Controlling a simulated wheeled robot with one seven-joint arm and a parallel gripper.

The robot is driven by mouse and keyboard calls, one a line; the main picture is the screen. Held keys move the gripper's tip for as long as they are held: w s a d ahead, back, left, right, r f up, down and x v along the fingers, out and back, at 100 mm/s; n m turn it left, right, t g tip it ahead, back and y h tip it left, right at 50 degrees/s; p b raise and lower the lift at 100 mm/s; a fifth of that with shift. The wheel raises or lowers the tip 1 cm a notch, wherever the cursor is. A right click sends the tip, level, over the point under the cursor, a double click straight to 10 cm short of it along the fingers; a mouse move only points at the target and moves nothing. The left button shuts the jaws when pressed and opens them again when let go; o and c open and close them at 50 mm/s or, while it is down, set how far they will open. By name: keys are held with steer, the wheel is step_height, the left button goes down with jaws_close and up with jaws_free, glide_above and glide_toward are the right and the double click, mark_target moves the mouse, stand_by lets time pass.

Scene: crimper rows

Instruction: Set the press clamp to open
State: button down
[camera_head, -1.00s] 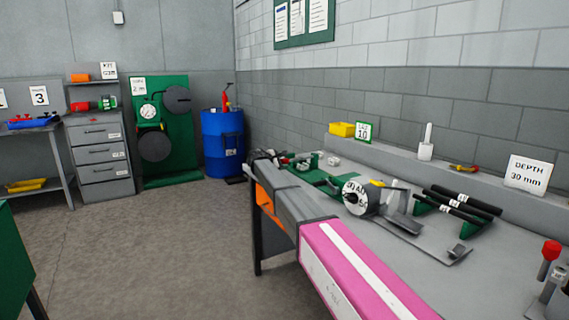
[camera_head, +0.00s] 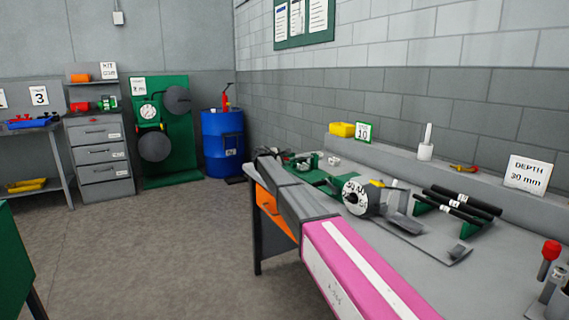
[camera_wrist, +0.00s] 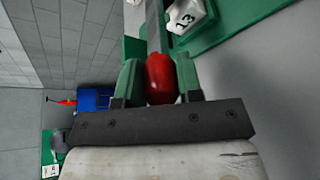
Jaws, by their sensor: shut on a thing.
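In the wrist view, my gripper (camera_wrist: 160,82) has its two green fingers shut around a red rounded grip (camera_wrist: 159,77). The grip ends a grey metal bar (camera_wrist: 154,28), which runs toward the top edge. Beside the bar are a green plate (camera_wrist: 235,22) and a white block marked 13 (camera_wrist: 186,15). The rest of the clamp is outside this view or hidden. In the head view, a green fixture (camera_head: 308,163) with small pale parts lies at the bench's far end. The fingers cannot be made out there.
A white numbered dial (camera_head: 355,195), black rods on green stands (camera_head: 463,206) and a flat grey plate (camera_head: 428,248) lie on the bench. A red-topped tool (camera_head: 549,255) stands at right. A blue barrel (camera_head: 222,140) stands beyond the bench. The floor at left is clear.

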steer(key=w+d+r+m+g+y, duration=0.1)
steer(key=d+r+g+y, duration=0.15)
steer(key=r, duration=0.35)
steer(key=w+d+r+g+y, duration=0.1)
steer(key=w+r+g+y, duration=0.15)
steer(key=r, duration=0.25)
steer(key=w+d+r+g+y, duration=0.2)
steer(key=d+r+y, duration=0.1)
steer(key=d, duration=0.1)
steer(key=w+d+r+m+g+y, duration=0.1)
steer(key=w+d+r+g+y, duration=0.1)
steer(key=w+d+r+y, duration=0.1)
steer(key=shift+w+d+y, duration=0.25)
steer(key=shift+d+y, duration=0.35)
steer(key=shift+d, duration=0.7)
steer(key=shift+d+r, duration=0.1)
steer(key=c, duration=0.8)
jaws_free()
steer(key=shift+r, duration=0.1)
steer(key=v, duration=1)
steer(key=shift+d+r, duration=0.1)
steer(key=shift+r, duration=0.2)
